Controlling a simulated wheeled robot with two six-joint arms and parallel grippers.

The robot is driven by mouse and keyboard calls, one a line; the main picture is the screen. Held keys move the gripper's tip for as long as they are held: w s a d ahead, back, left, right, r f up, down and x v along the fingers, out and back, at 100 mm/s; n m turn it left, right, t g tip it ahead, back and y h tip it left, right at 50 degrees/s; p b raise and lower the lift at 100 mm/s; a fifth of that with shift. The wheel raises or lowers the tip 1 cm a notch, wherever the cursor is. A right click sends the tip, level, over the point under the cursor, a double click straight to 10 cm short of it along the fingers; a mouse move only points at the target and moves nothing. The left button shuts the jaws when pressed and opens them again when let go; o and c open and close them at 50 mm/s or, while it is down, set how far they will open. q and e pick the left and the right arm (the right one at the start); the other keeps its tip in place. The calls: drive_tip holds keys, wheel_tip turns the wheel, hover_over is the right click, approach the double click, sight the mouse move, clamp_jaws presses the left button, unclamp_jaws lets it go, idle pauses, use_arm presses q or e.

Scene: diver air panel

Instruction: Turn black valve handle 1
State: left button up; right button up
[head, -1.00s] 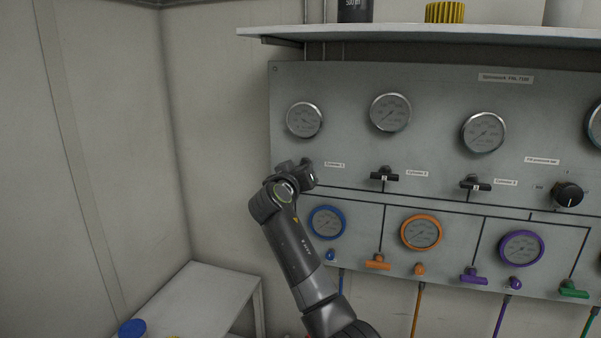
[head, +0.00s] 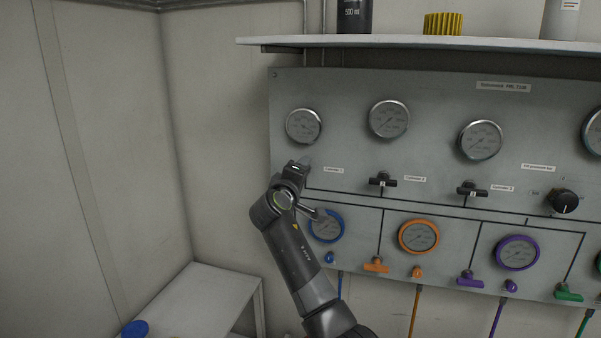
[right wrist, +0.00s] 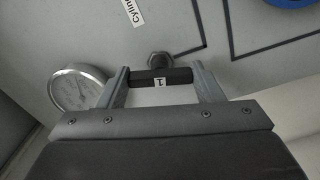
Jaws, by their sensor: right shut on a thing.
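Black valve handle 1 (right wrist: 174,77) is a short dark bar with a white "1" tag, on a round stem. It shows in the right wrist view, and my gripper hides it in the head view. My right gripper (right wrist: 160,76) has one finger at each end of the bar and is shut on it. The bar points roughly toward the gauge beside it, so it looks close to upright on the panel. In the head view, my right gripper (head: 303,187) is at the panel's left side, below the leftmost gauge (head: 304,126). My left gripper is not in view.
The grey panel (head: 340,95) also carries black handles 2 (head: 383,181) and 3 (head: 472,190), a black knob (head: 564,201), and coloured gauges and valves below. A shelf (head: 400,41) juts out above. A white table (head: 205,300) stands lower left.

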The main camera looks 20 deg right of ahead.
drive_tip(key=shift+f+n, duration=0.1)
drive_tip(key=shift+n, duration=0.5)
drive_tip(key=o, duration=1)
drive_tip(key=shift+p, duration=0.3)
